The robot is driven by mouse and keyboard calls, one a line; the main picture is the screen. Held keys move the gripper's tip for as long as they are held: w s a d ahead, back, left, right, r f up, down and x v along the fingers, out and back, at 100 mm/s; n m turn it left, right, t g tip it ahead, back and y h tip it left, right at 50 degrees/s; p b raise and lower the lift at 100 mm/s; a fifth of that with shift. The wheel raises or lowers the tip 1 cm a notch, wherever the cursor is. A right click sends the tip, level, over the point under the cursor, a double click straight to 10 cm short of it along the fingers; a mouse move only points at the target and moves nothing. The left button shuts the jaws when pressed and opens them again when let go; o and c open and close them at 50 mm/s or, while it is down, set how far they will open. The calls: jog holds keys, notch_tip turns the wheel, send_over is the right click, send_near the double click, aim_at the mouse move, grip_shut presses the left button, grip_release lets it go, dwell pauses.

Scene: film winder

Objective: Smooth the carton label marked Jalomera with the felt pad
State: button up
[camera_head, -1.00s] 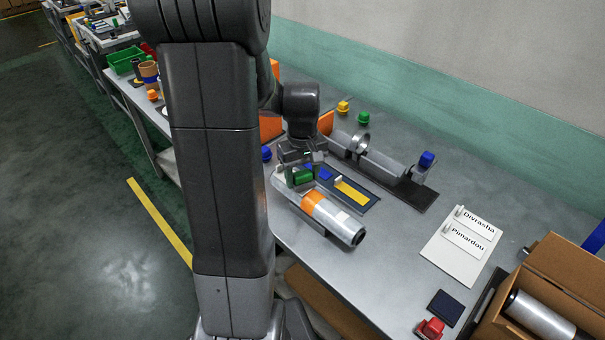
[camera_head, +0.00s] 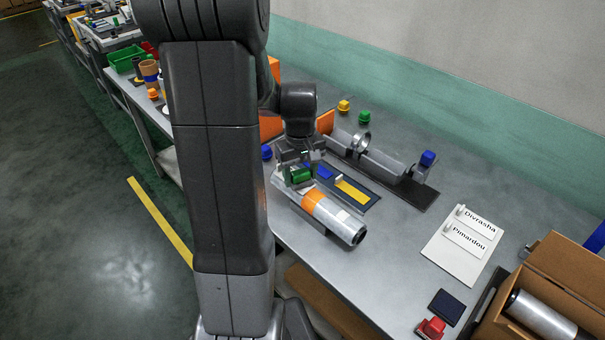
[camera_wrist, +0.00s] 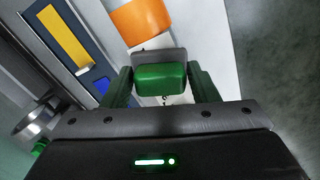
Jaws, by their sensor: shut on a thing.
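My gripper (camera_head: 299,168) is shut on the green handle of the felt pad (camera_head: 302,175). In the wrist view the pad (camera_wrist: 160,78) sits between the two green fingers of my gripper (camera_wrist: 161,88). The pad is over the far end of a silver film roll (camera_head: 338,220) with an orange band (camera_head: 313,201). A white label (camera_wrist: 165,100) with dark letters shows around the pad in the wrist view; most of it is hidden and I cannot read its name. Whether the pad presses on it is hard to tell.
A dark tray with a yellow strip (camera_head: 352,190) lies beside the roll. Behind it is a winder with a ring (camera_head: 362,142). A label board (camera_head: 446,248) reads Divrasha and Pimardou. At the right stand a carton (camera_head: 561,270) with a roll, a dark pad (camera_head: 446,307) and a red stamp (camera_head: 431,328).

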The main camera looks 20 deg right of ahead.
jog(key=shift+w+a, duration=0.1)
jog(key=shift+w, duration=0.1)
dwell(0.3)
jog(key=shift+w+a+f, duration=0.1)
jog(key=shift+w+a, duration=0.05)
jog(key=shift+w, duration=0.15)
jog(key=shift+w, duration=0.1)
jog(key=shift+w+a, duration=0.2)
jog(key=shift+w, duration=0.2)
jog(key=shift+w, duration=0.1)
dwell(0.4)
jog(key=shift+w+a, duration=0.2)
jog(key=shift+w, duration=0.25)
jog(key=shift+s, duration=0.1)
jog(key=shift+s+d, duration=0.2)
jog(key=shift+s, duration=0.25)
